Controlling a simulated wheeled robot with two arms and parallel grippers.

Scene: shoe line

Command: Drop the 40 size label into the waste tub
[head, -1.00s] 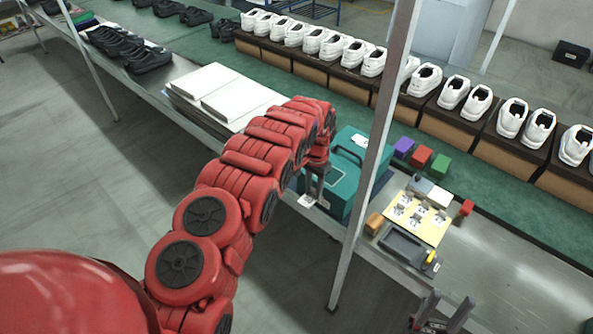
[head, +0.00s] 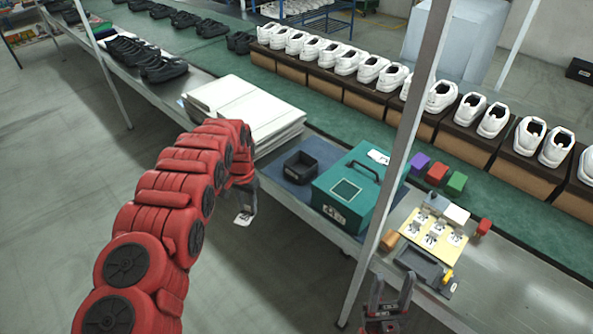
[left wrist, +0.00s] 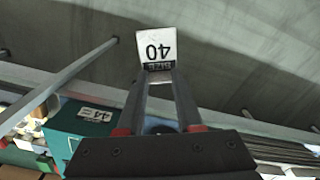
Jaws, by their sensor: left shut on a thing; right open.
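The 40 size label (head: 243,218) is a small white tag; in the left wrist view its upside-down 40 and the word SIZE (left wrist: 155,48) show. My left gripper (head: 246,208) is shut on it, and the label sticks out past the fingertips (left wrist: 158,78). In the head view it appears over the floor, just in front of the table's near edge. A small black open tub (head: 300,167), which looks like the waste tub, stands to the right of the gripper on a blue mat. Its inside looks empty. My right gripper (head: 392,284) is open and empty at the bottom right.
A teal box (head: 350,190) with a handle stands right of the tub. A stack of white sheets (head: 248,108) lies left of it. A grey post (head: 405,150) rises at the table's front edge. A yellow board (head: 433,235) with labels lies farther right. White shoes line the back.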

